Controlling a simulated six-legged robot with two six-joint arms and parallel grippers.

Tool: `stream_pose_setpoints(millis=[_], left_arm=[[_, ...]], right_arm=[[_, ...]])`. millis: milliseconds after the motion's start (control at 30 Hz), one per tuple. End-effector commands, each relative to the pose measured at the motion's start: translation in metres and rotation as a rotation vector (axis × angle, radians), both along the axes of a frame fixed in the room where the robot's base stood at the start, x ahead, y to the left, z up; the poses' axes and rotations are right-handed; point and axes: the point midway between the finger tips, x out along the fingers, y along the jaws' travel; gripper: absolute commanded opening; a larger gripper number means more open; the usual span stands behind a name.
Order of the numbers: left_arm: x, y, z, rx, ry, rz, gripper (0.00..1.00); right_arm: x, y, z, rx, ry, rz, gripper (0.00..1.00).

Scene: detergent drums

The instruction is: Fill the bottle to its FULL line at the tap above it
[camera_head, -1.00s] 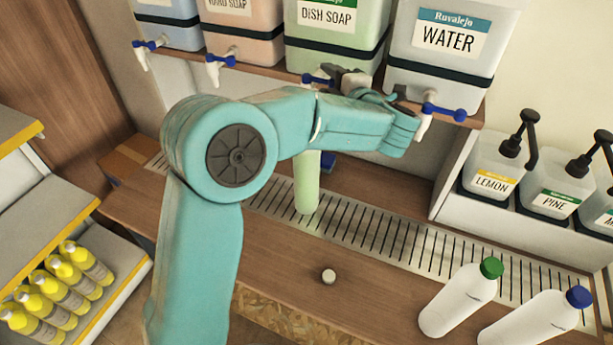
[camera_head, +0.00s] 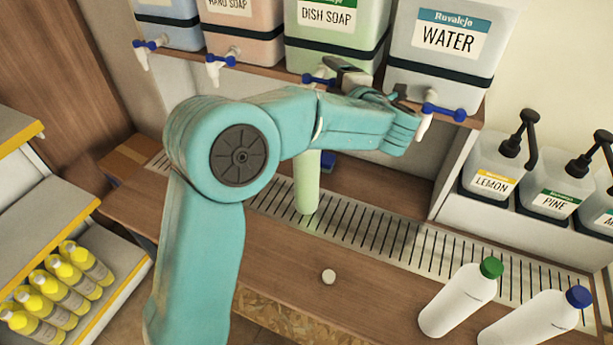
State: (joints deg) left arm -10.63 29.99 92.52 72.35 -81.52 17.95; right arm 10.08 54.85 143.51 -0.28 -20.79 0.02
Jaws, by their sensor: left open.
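The bottle (camera_head: 307,185) stands upright on the drip grate below the dish soap drum (camera_head: 327,38). Its visible lower part is light green; its neck and any FULL line are hidden behind my left arm. The dish soap tap (camera_head: 318,80) has a blue handle, partly visible above my arm; its spout is hidden. My left gripper (camera_head: 346,73) is open beside the right end of that handle, partly hidden by my wrist. I cannot tell whether it touches the handle or whether liquid is running. My right gripper is out of view.
The water drum (camera_head: 447,50) and its tap (camera_head: 443,112) are to the right. A small pale cap (camera_head: 328,277) lies on the counter. White bottles with green (camera_head: 458,300) and blue (camera_head: 540,322) caps stand front right. The grate (camera_head: 400,240) right of the bottle is clear.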

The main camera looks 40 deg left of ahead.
Motion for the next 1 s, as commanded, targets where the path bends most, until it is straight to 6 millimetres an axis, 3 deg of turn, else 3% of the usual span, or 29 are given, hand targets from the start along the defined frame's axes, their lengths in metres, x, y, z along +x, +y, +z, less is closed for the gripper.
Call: stream_pose_setpoints(millis=[800, 1000], left_arm=[[-0.017, -0.038, 0.006, 0.0, 0.0, -0.001, 0.74], [-0.018, -0.039, 0.006, 0.0, 0.0, 0.0, 0.74]], right_arm=[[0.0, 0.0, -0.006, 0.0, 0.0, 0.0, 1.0], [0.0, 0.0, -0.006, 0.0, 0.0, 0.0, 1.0]])
